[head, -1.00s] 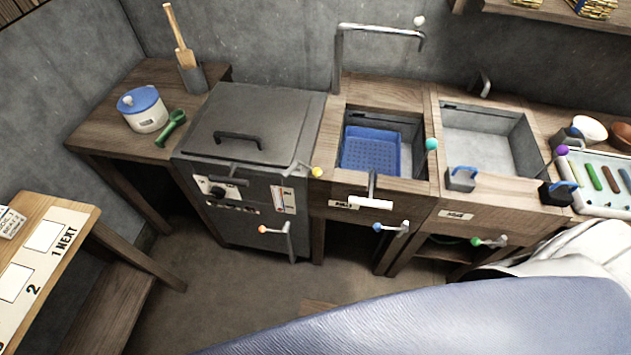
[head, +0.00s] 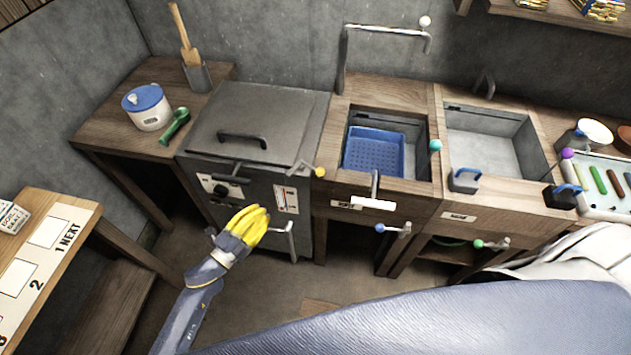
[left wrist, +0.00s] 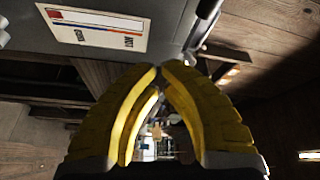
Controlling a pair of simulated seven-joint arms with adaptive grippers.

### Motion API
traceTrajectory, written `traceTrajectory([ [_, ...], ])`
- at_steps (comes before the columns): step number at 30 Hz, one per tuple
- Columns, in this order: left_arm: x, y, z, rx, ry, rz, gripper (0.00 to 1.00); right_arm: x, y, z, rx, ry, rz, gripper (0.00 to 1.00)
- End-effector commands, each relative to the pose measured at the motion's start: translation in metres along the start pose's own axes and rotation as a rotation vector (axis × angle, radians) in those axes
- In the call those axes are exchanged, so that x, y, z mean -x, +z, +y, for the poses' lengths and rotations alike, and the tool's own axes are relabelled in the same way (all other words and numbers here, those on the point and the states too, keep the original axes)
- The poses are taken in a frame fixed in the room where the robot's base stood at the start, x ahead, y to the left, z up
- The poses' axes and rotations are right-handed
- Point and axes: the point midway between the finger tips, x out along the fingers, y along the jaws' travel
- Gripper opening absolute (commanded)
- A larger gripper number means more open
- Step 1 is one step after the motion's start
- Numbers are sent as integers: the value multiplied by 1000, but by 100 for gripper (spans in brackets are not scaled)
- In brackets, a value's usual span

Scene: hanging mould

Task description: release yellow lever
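The yellow lever (head: 320,171) has a round yellow knob on a thin rod at the front right top edge of the grey lidded cabinet (head: 255,115). My left gripper (head: 262,214) has yellow fingers and is in front of the cabinet, below and left of the yellow knob and apart from it. In the left wrist view its fingertips (left wrist: 162,68) come together with nothing seen between them. The gripper hides the orange-knobbed end of a lower metal lever (head: 288,238). I cannot make out the yellow knob in the left wrist view. My right gripper is not in view.
A blue basket (head: 375,152) sits in the middle basin, with a teal knob (head: 435,146) to its right. Blue-knobbed (head: 381,228) and green-knobbed (head: 479,244) levers stick out below the counter. A numbered table (head: 45,245) stands at left. The floor before the cabinet is open.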

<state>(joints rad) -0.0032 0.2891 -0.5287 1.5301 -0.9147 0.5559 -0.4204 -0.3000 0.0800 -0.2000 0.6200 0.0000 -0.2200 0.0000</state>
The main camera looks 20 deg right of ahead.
Motion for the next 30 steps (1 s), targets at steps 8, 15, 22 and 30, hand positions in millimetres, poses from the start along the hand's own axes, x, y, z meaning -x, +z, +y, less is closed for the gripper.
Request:
traceTrajectory([
  [8, -6, -78, -36, -233, -73, 257, 0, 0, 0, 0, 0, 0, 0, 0],
  [15, -16, -85, -38, -260, -86, 273, 0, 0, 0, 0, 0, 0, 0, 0],
  [22, -51, -94, -40, -257, -87, 272, 0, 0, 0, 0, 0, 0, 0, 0],
  [30, -96, -107, -42, -256, -86, 271, 0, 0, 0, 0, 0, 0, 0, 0],
])
